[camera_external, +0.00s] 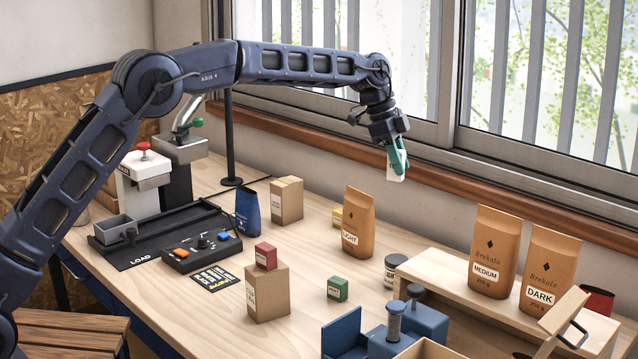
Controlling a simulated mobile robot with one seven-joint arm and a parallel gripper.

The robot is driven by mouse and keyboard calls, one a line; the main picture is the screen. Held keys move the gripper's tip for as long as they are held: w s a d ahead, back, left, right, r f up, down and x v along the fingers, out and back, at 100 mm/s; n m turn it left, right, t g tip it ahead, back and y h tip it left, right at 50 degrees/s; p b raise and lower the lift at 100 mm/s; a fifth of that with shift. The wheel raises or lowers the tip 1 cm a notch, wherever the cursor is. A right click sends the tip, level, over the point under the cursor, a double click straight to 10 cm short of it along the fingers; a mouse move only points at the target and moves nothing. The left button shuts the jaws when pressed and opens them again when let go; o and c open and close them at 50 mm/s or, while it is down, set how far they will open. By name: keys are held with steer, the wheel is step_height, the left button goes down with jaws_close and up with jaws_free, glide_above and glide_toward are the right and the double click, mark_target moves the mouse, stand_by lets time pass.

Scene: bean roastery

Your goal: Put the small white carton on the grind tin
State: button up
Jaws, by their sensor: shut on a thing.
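My gripper (397,160) is at the upper middle right, high above the bench and in front of the window. Its teal fingers are shut on the small white carton (395,175), which they partly hide. A small round tin (391,272) with a dark lid and a pale label stands on the bench well below the carton, beside the raised wooden shelf. Its label is too small to read, so I cannot be sure it is the grind tin. The carton is clear of everything beneath it.
A LIGHT bag (358,222) stands left of the tin. MEDIUM (492,258) and DARK (550,272) bags stand on the shelf (440,268). Blue fixtures (425,322) are in front of the tin. A cardboard box (268,294) carries a red box (265,256); a green box (338,289) is nearby.

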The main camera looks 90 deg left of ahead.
steer(key=shift+w+d, duration=0.2)
steer(key=shift+w, duration=0.35)
steer(key=shift+w+f, duration=0.15)
steer(key=shift+f, duration=0.05)
glide_above(400, 259)
step_height(400, 259, down, 20)
steer(key=shift+r, duration=0.25)
steer(key=o, duration=1)
steer(key=shift+f, duration=0.1)
